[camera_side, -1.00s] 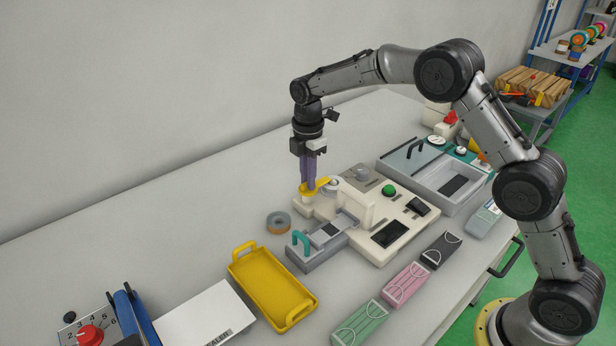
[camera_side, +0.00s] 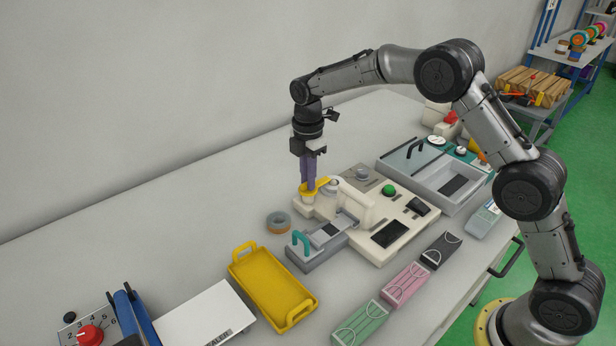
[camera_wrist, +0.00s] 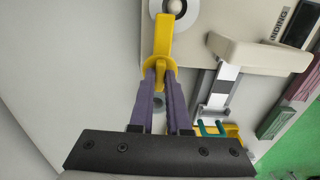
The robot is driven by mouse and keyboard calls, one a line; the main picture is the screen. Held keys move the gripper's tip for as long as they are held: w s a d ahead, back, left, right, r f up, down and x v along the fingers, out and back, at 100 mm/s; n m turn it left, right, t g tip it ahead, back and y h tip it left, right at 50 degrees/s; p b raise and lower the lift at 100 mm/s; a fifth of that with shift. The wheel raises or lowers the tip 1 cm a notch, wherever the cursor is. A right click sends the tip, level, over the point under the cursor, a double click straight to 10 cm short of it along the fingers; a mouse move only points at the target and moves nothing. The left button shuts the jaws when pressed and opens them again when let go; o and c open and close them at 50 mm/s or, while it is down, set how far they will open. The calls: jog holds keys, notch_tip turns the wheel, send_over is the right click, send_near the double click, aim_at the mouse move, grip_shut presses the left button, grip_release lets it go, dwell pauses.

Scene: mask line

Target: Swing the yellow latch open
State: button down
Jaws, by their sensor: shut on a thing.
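The yellow latch (camera_side: 309,189) is at the near left corner of the cream machine (camera_side: 369,247). In the wrist view the latch (camera_wrist: 163,38) is a yellow arm running from a round pale pivot down to a yellow end between my fingers. My gripper (camera_side: 309,186) points straight down with its purple fingers shut on the latch's outer end. In the wrist view my gripper (camera_wrist: 161,72) has one finger on each side of that end. The fingertips are partly hidden by the yellow end.
A grey drawer with a teal handle (camera_side: 300,240) sticks out of the machine. A roll of tape (camera_side: 278,222) and a yellow tray (camera_side: 240,258) lie nearby. A grey sealing box (camera_side: 462,207) stands behind. The table left of the latch is bare.

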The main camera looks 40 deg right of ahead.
jog(key=shift+r+n, duration=0.1)
jog(key=shift+n, duration=0.2)
jog(key=n, duration=1.2)
jog(key=shift+n, duration=1.9)
jog(key=c, duration=0.9)
grip_release()
